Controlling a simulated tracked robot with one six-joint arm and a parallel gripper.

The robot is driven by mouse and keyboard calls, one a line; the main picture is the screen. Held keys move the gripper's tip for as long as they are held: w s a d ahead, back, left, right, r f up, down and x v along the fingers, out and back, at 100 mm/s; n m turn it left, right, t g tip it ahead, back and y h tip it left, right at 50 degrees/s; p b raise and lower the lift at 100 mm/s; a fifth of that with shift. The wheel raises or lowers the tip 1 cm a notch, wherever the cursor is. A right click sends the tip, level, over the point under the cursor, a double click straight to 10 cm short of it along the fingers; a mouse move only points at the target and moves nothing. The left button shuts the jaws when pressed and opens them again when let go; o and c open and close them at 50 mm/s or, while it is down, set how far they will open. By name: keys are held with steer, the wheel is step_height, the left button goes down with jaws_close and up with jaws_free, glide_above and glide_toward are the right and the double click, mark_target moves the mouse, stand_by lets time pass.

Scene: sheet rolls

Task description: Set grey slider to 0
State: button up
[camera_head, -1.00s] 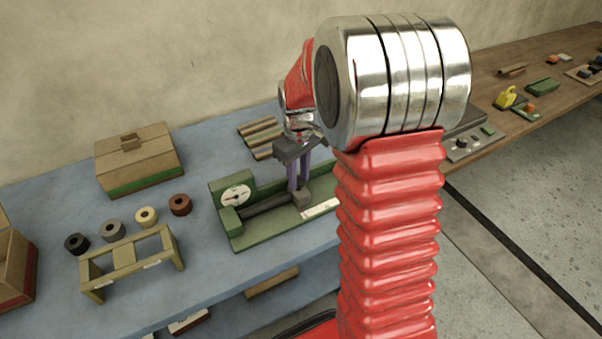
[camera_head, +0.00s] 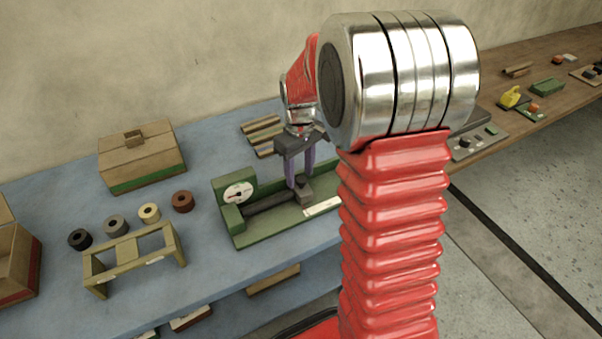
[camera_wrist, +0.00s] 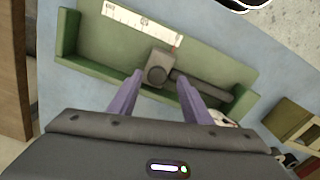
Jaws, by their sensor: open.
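The grey slider (camera_head: 305,187) is a dark grey block at the right end of a dark rod in a green tray-like fixture (camera_head: 240,240). The fixture has a round white dial (camera_head: 238,193) at its left and a white scale strip (camera_head: 322,206) at its front right. In the wrist view the slider (camera_wrist: 157,68) shows a round knob, with the scale strip (camera_wrist: 140,22) beyond it. My gripper (camera_head: 301,184) is open, its purple fingers pointing down at the slider. In the wrist view the gripper (camera_wrist: 162,85) has a finger to either side of the slider's near part; contact is not clear.
The fixture stands on a blue bench (camera_head: 215,270). Left of it are a tan rack (camera_head: 132,258), several small rolls (camera_head: 149,212) and a cardboard box (camera_head: 142,158). Striped bars (camera_head: 262,132) lie behind it. My red arm hides the fixture's right end.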

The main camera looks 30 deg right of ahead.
mark_target(300, 178)
step_height(300, 178, up, 13)
stand_by(0.4)
steer(key=shift+w+f, duration=0.1)
stand_by(0.4)
steer(key=s+a+r+m+t, duration=0.1)
steer(key=s+a+t, duration=0.1)
steer(key=s, duration=0.5)
steer(key=s+a+r+m+t, duration=0.1)
steer(key=s+a, duration=0.4)
steer(key=s, duration=0.2)
steer(key=s+a+r+m+t, duration=0.1)
steer(key=s+a+t, duration=0.1)
steer(key=s+a, duration=0.2)
steer(key=s, duration=0.3)
steer(key=shift+s+a+r+t, duration=0.2)
steer(key=shift+s+a+t, duration=0.05)
steer(key=shift+s+t, duration=0.1)
